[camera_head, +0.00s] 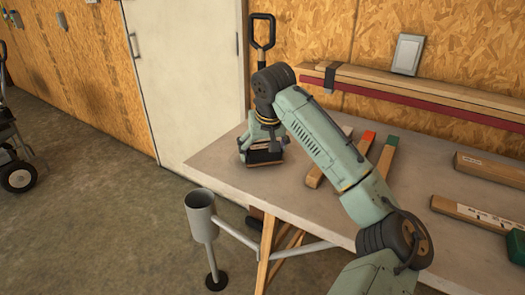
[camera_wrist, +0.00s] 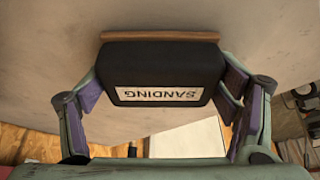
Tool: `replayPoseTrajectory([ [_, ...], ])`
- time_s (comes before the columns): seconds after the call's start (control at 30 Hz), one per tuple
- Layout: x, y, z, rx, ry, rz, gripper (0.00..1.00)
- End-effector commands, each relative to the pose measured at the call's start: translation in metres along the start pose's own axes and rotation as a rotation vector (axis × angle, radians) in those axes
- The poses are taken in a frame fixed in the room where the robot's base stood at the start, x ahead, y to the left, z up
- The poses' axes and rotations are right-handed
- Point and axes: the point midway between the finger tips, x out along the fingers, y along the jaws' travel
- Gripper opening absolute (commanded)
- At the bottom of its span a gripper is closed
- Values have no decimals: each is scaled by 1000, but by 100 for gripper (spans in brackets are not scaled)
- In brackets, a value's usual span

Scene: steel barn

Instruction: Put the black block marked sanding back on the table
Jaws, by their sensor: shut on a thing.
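The black block (camera_wrist: 160,69) with a white label reading "SANDING" is between the two fingers of my gripper (camera_wrist: 162,90) in the wrist view. The label appears upside down there, and a thin brown strip runs along the block's far edge. In the head view my gripper (camera_head: 263,148) is shut on the block (camera_head: 264,158) at the left end of the grey table (camera_head: 222,163). The block is low, over or at the tabletop; I cannot tell whether it touches. My gripper and arm hide part of it from above.
Wood pieces with red (camera_head: 368,137) and green (camera_head: 391,140) ends lie right of my gripper. More wooden bars (camera_head: 480,213) lie at the right. Long planks (camera_head: 430,95) run along the back wall. A grey cup-shaped holder (camera_head: 202,215) stands before the table. The tabletop's left corner is bare.

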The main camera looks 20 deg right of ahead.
Motion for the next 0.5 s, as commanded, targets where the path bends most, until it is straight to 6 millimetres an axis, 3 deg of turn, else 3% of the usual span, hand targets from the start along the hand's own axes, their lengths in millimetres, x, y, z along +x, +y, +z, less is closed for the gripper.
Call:
replayPoseTrajectory([
  [0.07, 3, 0, 1, 0, 0, -1, 55],
  [0.1, 4, 0, 2, 0, 0, -1, 82],
  [0.37, 3, 0, 1, 0, -1, 0, 99],
  [0.5, 3, 0, 1, 0, -1, 0, 100],
])
